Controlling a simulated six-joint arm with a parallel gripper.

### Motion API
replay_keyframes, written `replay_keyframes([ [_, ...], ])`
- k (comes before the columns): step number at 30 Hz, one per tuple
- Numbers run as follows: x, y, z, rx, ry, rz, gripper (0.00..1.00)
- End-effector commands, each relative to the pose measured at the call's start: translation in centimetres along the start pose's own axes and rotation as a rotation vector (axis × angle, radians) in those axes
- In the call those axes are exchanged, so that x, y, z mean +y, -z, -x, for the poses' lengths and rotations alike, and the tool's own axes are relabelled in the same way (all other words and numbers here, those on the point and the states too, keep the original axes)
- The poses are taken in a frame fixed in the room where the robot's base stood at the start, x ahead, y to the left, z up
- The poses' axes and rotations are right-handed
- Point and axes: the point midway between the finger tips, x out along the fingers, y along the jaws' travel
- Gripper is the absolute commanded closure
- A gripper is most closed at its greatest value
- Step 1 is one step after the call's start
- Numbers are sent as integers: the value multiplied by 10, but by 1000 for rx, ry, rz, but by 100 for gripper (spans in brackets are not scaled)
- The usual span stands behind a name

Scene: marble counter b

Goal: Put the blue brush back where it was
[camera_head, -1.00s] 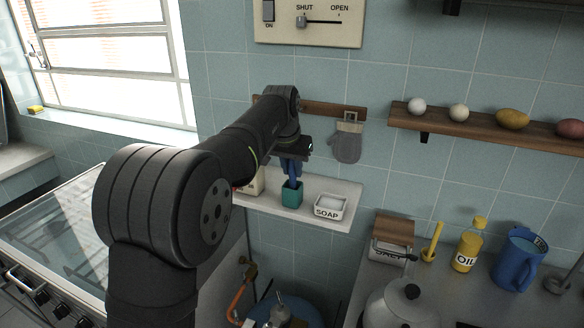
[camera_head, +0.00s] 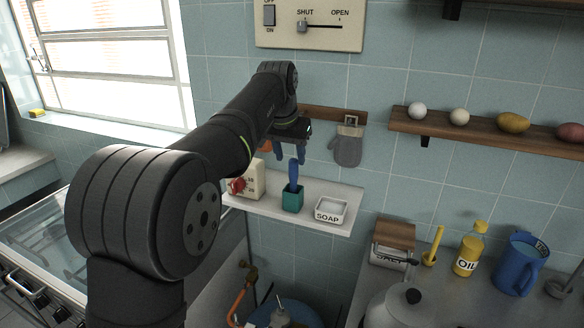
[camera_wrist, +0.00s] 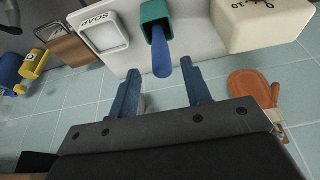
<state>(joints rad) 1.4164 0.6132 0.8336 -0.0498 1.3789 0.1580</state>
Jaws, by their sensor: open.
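The blue brush (camera_head: 293,175) stands upright in a small teal cup (camera_head: 292,201) on the white shelf, with its handle sticking up. In the wrist view the brush (camera_wrist: 162,58) points out of the teal cup (camera_wrist: 155,16) toward my gripper. My gripper (camera_head: 290,152) is above the brush, with its blue fingers apart and nothing between them. In the wrist view the open fingers (camera_wrist: 160,82) are on either side of the end of the handle, apart from it. The bristle end is hidden inside the cup.
On the white shelf (camera_head: 262,205) a white soap dish (camera_head: 331,210) is right of the cup and a cream timer box with a red knob (camera_head: 246,181) is left. A grey mitt (camera_head: 347,148) and an orange mitt (camera_wrist: 252,88) hang from a wooden rail (camera_head: 325,113).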

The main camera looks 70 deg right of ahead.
Motion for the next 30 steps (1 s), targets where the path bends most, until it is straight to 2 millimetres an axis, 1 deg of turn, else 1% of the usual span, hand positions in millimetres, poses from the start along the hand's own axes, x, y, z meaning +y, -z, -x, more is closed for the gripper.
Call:
replay_keyframes([
  [1, 0, 0, 12, 3, 1, 0, 56],
  [6, 0, 0, 40, 2, 0, 0, 56],
  [9, 0, 0, 50, 1, 0, 0, 56],
  [12, 0, 0, 54, 0, 0, 0, 56],
  [23, 0, 0, 54, -1, 0, 0, 56],
  [26, 0, 0, 48, -2, 0, 0, 56],
  [30, 0, 0, 28, -4, -1, 0, 56],
])
